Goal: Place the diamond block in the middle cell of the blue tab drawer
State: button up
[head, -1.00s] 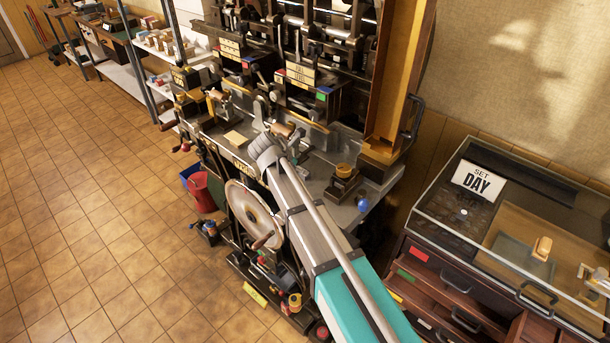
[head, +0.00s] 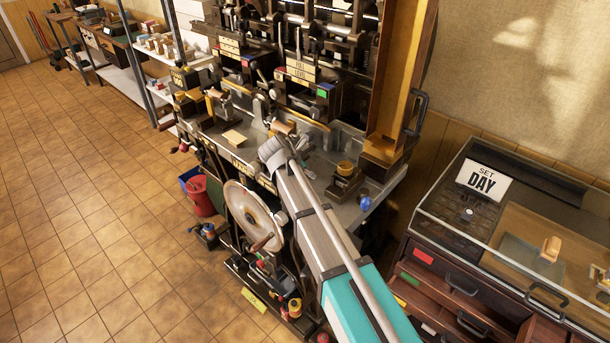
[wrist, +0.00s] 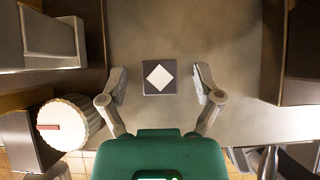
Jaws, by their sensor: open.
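The diamond block (wrist: 148,87) is a dark square block with a white diamond on its top face. In the wrist view it lies on the grey metal bench top (wrist: 200,48), between the two open fingers of my gripper (wrist: 160,88), with a gap on each side. In the head view my arm hides the block and the gripper's fingers are hard to make out. The drawer cabinet (head: 440,285) stands at the right in the head view. A green tab (head: 409,278) and a red tab (head: 423,256) show on its drawers; I cannot make out a blue tab there.
A ribbed pale knob (wrist: 68,123) with a red mark sits left of my gripper in the wrist view. Dark machine blocks flank the bench top.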

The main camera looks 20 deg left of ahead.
dwell(0.3)
grip_shut()
dwell(0.3)
jog(key=shift+a+r, duration=0.1)
jog(key=shift+r, duration=0.05)
notch_tip(320, 180, up, 2)
jog(key=shift+r+p, duration=0.1)
jog(key=shift+p, duration=1.1)
jog(key=s+d+r+p, duration=0.7)
jog(key=s+r+p, duration=0.3)
jog(key=s, duration=0.2)
jog(key=shift+d+r+p, duration=0.15)
jog(key=shift+r+p, duration=0.1)
jog(key=shift+p, duration=0.05)
